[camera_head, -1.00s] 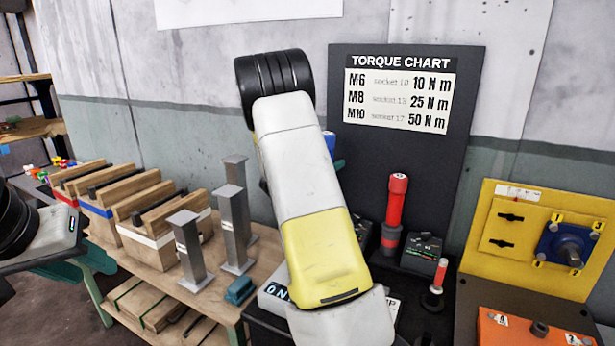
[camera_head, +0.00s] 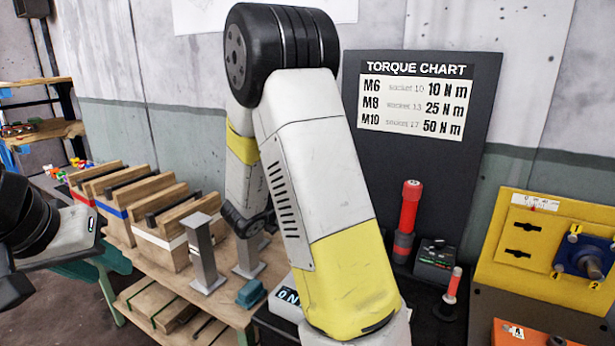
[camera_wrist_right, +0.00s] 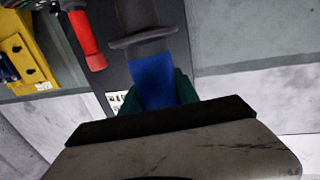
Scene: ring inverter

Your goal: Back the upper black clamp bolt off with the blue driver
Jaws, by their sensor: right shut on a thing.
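The blue driver (camera_wrist_right: 154,80) shows in the right wrist view, with a blue grip and a dark grey flared collar. My right gripper (camera_wrist_right: 157,95) is shut on it, with teal fingers on both sides of the grip. In the head view my right arm hides this gripper and the driver. My left gripper (camera_head: 117,259) is at the left edge of the head view, its teal fingers beside the bench; their gap is unclear. A yellow panel (camera_head: 513,265) stands at the right with two black slots and a blue part (camera_head: 583,258). I cannot make out the upper black clamp bolt.
A red-handled tool (camera_head: 409,208) stands upright before the torque chart board (camera_head: 425,170). Wooden bins (camera_head: 165,250) and grey posts (camera_head: 203,255) occupy the left bench. An orange box (camera_head: 510,335) is at the lower right.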

